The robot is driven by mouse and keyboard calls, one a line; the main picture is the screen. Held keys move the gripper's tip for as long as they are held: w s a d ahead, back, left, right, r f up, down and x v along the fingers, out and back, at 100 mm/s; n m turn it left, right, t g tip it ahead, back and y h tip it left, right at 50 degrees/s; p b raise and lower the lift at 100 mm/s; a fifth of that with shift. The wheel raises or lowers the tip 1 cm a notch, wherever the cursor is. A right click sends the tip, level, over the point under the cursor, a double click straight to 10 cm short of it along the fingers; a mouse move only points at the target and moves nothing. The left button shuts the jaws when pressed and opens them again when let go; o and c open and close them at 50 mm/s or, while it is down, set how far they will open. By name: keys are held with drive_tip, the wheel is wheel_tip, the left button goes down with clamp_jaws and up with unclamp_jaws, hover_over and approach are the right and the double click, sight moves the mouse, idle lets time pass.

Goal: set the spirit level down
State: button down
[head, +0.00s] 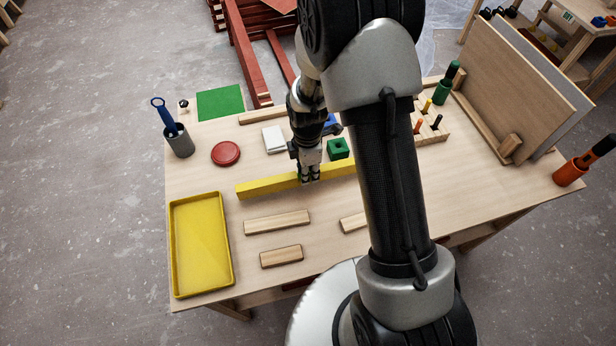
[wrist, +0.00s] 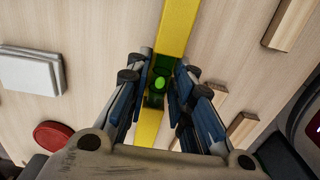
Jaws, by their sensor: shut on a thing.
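The spirit level is a long yellow bar (head: 265,186) lying level across the middle of the workbench in the head view; my arm hides its right end. In the wrist view the yellow bar (wrist: 178,28) runs from top to bottom, with a green vial section (wrist: 158,84) at its middle. My gripper (head: 309,178) points down and is shut on the level around this section. Its fingers (wrist: 157,92) stand on both sides of the bar in the wrist view. The bar is at or just above the bench top; I cannot tell whether it touches.
On the bench (head: 200,160) are a yellow tray (head: 174,245), light wooden blocks (head: 277,222) in front, a red disc (head: 226,153), a white block (head: 274,139), a green block (head: 339,148) close behind the level, and a grey cup (head: 180,142). Boards (head: 520,85) lean at the right.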

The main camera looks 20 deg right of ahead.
drive_tip(key=shift+f+b, duration=0.3)
drive_tip(key=shift+f, duration=1)
drive_tip(key=shift+f, duration=0.15)
drive_tip(key=c, duration=1.4)
unclamp_jaws()
